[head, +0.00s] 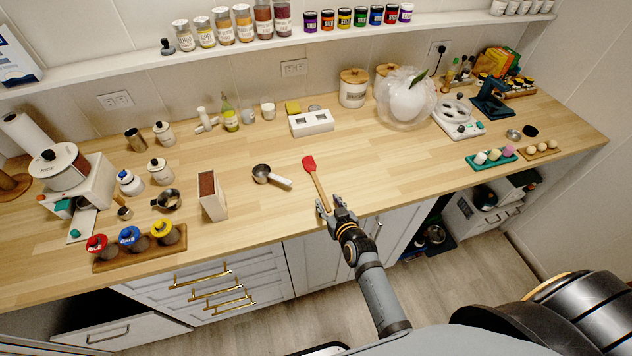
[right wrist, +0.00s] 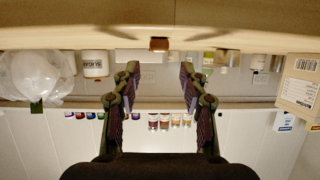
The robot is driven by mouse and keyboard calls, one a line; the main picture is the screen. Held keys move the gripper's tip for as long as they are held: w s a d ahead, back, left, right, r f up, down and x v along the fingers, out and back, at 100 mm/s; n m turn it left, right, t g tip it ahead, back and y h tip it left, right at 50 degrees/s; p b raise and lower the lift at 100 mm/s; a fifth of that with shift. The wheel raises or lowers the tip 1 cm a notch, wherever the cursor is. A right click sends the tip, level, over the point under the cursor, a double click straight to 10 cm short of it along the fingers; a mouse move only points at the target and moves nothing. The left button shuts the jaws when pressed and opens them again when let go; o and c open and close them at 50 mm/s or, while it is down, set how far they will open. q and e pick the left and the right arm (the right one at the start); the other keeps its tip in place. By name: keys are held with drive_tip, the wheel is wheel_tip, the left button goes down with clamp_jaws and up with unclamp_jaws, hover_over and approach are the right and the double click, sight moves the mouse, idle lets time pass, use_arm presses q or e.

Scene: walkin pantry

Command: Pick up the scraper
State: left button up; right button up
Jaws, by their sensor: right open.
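The scraper has a red head (head: 309,163) and a light wooden handle (head: 319,189). It lies on the wooden counter with its handle pointing toward the front edge. My right gripper (head: 329,203) is open at the handle's near end, by the counter's front edge. In the right wrist view the open fingers (right wrist: 158,72) frame a small brown piece (right wrist: 159,44) that looks like the handle's end. I cannot tell whether the fingers touch it. My left gripper is not in view.
A metal measuring cup (head: 262,173) with a pale handle lies just left of the scraper, and a brown-and-white box (head: 212,196) stands farther left. A white block with openings (head: 311,122) is behind. The counter (head: 385,170) right of the scraper is clear.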

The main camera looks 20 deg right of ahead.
sight(322, 193)
drive_tip(key=b+x, duration=0.1)
drive_tip(key=x, duration=0.1)
drive_tip(key=b+x, duration=0.2)
drive_tip(key=shift+d+f, duration=0.1)
drive_tip(key=shift+f, duration=0.3)
drive_tip(key=shift+w, duration=0.35)
drive_tip(key=shift+r, duration=0.1)
drive_tip(key=shift+s, duration=0.15)
drive_tip(key=c, duration=0.4)
clamp_jaws()
